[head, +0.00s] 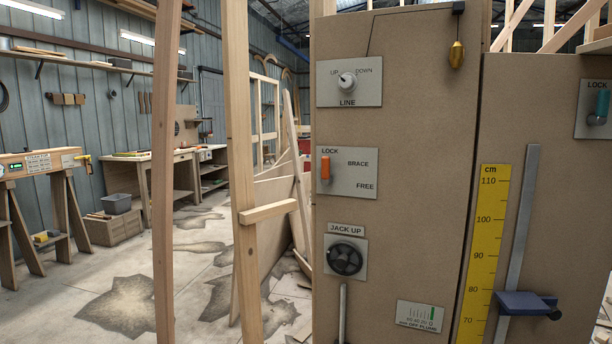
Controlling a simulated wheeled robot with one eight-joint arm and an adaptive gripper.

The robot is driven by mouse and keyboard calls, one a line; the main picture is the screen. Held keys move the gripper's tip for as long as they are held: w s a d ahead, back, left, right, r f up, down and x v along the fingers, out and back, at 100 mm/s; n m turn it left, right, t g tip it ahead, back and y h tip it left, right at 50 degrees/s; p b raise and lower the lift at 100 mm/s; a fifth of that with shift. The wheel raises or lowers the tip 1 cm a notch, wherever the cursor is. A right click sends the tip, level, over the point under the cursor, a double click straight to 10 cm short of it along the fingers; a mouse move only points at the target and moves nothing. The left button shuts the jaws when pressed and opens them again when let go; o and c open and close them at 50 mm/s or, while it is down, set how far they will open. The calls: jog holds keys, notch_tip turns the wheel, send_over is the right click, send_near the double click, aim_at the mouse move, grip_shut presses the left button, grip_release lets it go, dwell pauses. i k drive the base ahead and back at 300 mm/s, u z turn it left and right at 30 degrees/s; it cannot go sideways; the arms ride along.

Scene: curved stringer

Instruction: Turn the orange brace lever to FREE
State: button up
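The orange brace lever (326,169) is on a pale grey plate (347,187) on the brown panel, right of centre in the head view. The lever stands upright, directly under the word LOCK at the plate's upper left. The word BRACE is to the right of the lever, and FREE is at the plate's lower right. Nothing covers the lever. My gripper is not in view.
A LINE knob (347,81) sits above the lever, and a black JACK UP wheel (345,258) below it. A brass plumb bob (456,55) hangs at the upper right. A wooden post (242,170) stands left of the panel. A teal lever (601,106) is at far right.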

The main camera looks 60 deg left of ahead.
aim_at(326, 180)
jog(key=u, duration=2.65)
